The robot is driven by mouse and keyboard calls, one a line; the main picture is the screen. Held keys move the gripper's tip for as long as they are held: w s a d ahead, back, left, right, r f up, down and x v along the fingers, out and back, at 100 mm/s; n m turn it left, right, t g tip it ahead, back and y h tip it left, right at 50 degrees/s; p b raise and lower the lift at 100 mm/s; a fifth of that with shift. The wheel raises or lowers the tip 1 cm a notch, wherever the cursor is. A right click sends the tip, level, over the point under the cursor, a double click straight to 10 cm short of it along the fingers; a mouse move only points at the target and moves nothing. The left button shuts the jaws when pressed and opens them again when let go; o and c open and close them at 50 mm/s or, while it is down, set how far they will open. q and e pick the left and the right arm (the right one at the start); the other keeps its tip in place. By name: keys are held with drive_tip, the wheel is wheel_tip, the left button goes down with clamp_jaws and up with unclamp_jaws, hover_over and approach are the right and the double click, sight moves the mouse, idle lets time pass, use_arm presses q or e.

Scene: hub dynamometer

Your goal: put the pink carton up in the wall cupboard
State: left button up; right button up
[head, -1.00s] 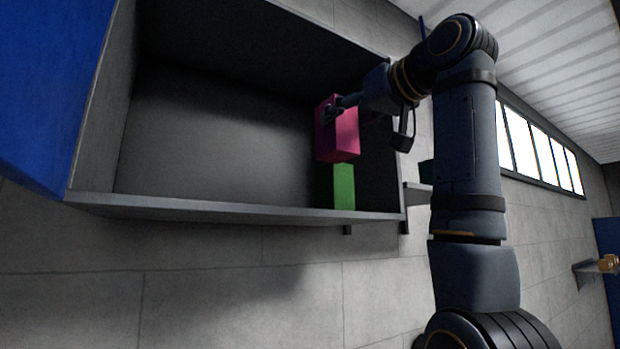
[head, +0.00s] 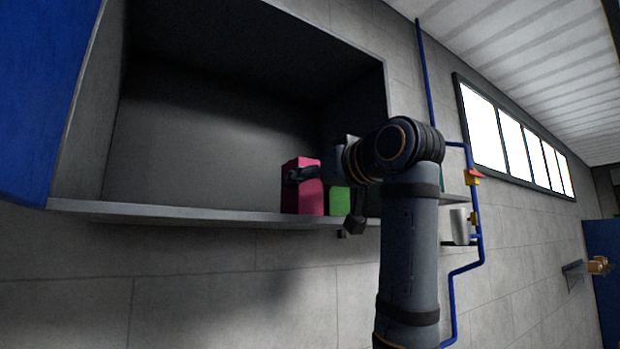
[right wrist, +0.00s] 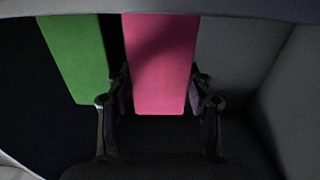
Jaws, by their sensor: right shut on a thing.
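The pink carton (head: 303,186) is inside the open wall cupboard (head: 190,213), upright near its right end, its base at the level of the cupboard floor. My right gripper (head: 304,174) is shut on it, reaching in from the right. In the right wrist view the pink carton (right wrist: 160,65) is between the two fingers (right wrist: 160,105). Whether its base touches the floor cannot be told for sure. My left gripper is not in view.
A green box (head: 339,200) stands in the cupboard just right of the carton; it also shows in the right wrist view (right wrist: 78,55). The cupboard's left and middle are empty. A blue door (head: 40,95) is at the left. A blue pipe (head: 466,230) and a grey cylinder (head: 459,226) are on the right.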

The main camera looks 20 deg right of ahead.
drive_tip(key=shift+s, duration=0.1)
drive_tip(key=o, duration=1)
drive_tip(key=shift+a, duration=0.1)
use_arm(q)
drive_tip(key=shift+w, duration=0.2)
use_arm(e)
drive_tip(key=shift+r, duration=0.1)
drive_tip(key=s+b, duration=0.2)
drive_tip(key=s, duration=0.1)
drive_tip(key=s+d, duration=0.1)
drive_tip(key=shift+s+f+b, duration=0.25)
drive_tip(key=shift+f+b, duration=0.05)
drive_tip(key=shift+b, duration=0.1)
use_arm(q)
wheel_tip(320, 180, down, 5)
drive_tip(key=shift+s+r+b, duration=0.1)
drive_tip(key=shift+b, duration=1)
use_arm(e)
approach(311, 182)
drive_tip(key=shift+s+d+r, duration=0.15)
drive_tip(key=shift+s, duration=0.65)
